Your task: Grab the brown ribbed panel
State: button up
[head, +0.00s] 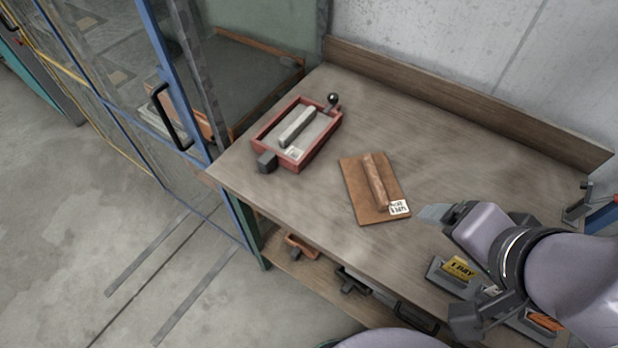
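The brown ribbed panel (356,192) lies flat on the wooden workbench, near its front edge. It is a brown board with one raised rib (375,180) along its middle and a small white printed label at its lower right corner. My gripper (432,213) is just to the right of the panel, its tip pointing left toward the label corner. It looks apart from the panel. From this angle I cannot see the gap between the fingers, so whether it is open is unclear.
A red-framed tray (322,145) with a grey bar stands on the bench's left. Tool-like items, one labelled yellow (459,267), lie under my arm at the right. A blue-framed mesh door (160,100) stands left of the bench (440,130). The bench behind the panel is clear.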

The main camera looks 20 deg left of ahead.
aim_at(377, 196)
jog(key=u, duration=0.6)
jog(key=i+j+z, duration=0.1)
jog(key=j+z, duration=0.2)
jog(key=z, duration=0.15)
jog(key=j+z, duration=0.3)
jog(key=z, duration=0.15)
jog(key=j+z, duration=0.7)
jog(key=z, duration=0.15)
jog(key=k+j+z, duration=0.1)
jog(key=j+z, duration=0.2)
jog(key=z, duration=0.15)
jog(key=k+j+z, duration=0.15)
jog(key=z, duration=0.3)
jog(key=j, duration=0.1)
